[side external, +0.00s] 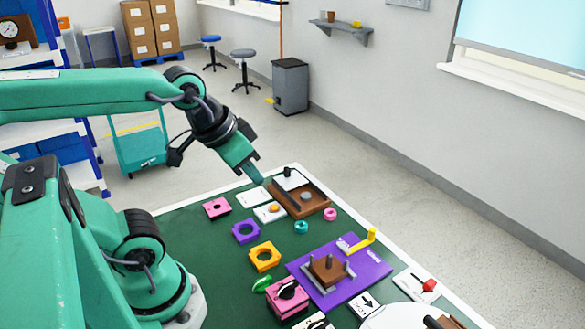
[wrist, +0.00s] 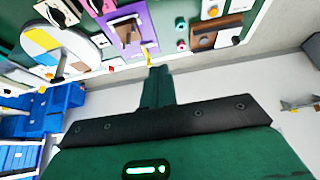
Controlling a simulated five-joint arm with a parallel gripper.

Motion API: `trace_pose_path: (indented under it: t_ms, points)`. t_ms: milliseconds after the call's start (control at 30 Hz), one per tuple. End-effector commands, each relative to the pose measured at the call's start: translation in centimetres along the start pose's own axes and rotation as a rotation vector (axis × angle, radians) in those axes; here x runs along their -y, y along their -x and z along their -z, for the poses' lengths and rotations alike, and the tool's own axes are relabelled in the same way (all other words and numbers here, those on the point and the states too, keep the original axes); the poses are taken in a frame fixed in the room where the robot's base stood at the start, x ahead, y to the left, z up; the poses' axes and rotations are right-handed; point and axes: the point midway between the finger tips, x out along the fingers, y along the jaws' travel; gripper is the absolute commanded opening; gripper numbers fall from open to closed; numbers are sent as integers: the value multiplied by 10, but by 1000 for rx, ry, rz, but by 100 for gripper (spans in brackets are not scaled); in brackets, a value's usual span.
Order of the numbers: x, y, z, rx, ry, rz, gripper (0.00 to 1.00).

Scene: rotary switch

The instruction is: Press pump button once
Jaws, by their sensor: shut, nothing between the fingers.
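A white plate with a round orange button (side external: 272,208) lies near the far edge of the green table; it also shows at the top of the wrist view (wrist: 212,12). A pink plate with a small dark knob (side external: 217,208) lies to its left. I cannot read which one is labelled as the pump. My gripper (side external: 256,182) is shut and empty, pointing down above the far edge, close to the orange-button plate and apart from it. In the wrist view its closed fingers (wrist: 158,72) point up toward the table edge.
A brown block with a grey cylinder (side external: 306,195) and a white plate with a black knob (side external: 288,178) stand just right of my gripper. Purple (side external: 246,232) and orange (side external: 264,257) square rings, a purple board (side external: 305,270) and a yellow handle (side external: 368,238) lie nearer.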

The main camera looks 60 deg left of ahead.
Motion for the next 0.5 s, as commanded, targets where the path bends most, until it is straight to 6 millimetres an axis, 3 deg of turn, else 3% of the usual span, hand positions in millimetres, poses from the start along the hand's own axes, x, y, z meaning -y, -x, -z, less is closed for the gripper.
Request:
trace_pose_path:
  t_ms: [500]
  points:
    - [3,-2,4,13,39,6,0]
